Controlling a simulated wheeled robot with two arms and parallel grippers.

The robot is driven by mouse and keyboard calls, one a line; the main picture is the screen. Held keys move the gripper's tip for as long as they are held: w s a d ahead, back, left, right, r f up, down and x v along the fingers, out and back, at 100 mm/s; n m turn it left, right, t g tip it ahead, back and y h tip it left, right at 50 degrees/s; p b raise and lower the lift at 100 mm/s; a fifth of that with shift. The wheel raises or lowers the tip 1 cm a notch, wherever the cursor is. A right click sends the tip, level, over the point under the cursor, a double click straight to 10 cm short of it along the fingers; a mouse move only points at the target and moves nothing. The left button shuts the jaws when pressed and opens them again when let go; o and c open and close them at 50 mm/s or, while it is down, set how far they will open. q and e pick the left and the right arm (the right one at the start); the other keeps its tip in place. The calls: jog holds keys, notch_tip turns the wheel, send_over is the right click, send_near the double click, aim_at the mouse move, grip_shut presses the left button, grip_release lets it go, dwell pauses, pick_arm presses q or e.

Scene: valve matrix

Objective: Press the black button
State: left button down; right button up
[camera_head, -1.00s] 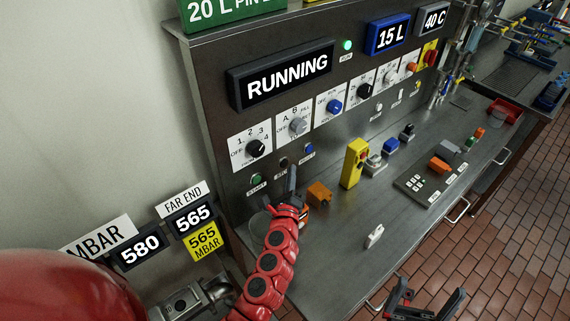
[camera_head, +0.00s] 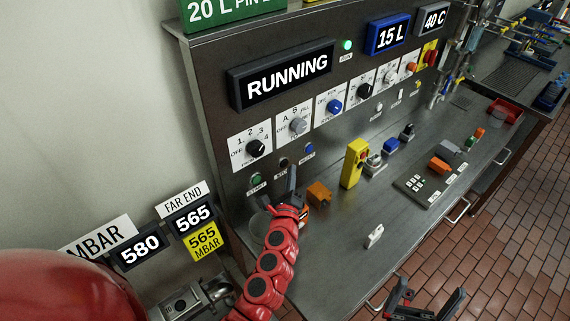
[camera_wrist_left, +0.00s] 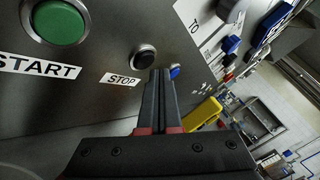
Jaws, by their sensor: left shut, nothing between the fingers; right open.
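The black button (camera_wrist_left: 144,56), labelled STOP, sits on the panel's lower part in the left wrist view, with a silver ring around it. In the head view the black button (camera_head: 283,162) shows small, just above my left fingertips. My left gripper (camera_head: 292,171) is shut and empty, pointing up at the panel. In the left wrist view its fingers (camera_wrist_left: 161,74) end just below and right of the button; I cannot tell whether they touch the panel. My right gripper (camera_head: 427,304) is open and empty at the bottom edge of the head view.
A green START button (camera_wrist_left: 60,21) is left of the black one, and a blue button (camera_head: 309,149) is right. An orange block (camera_head: 319,193) and a yellow box (camera_head: 353,163) stand on the bench nearby. A white switch (camera_head: 374,236) is nearer the front.

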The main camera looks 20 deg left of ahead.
pick_arm(q)
jog(key=shift+w+a, duration=0.1)
jog(key=shift+w+a, duration=0.15)
jog(key=shift+a, duration=0.1)
jog(key=shift+w+a, duration=0.25)
jog(key=shift+a, duration=0.15)
dwell(0.9)
jog(key=shift+d, duration=0.1)
jog(key=shift+s+d, duration=0.5)
jog(key=shift+d, duration=0.1)
dwell(0.3)
jog(key=shift+s+d+b, duration=0.35)
jog(key=shift+s+d, duration=0.35)
jog(key=shift+d, duration=0.35)
jog(key=shift+s+d+b, duration=0.35)
jog(key=shift+s+d, duration=0.35)
jog(key=shift+d, duration=0.35)
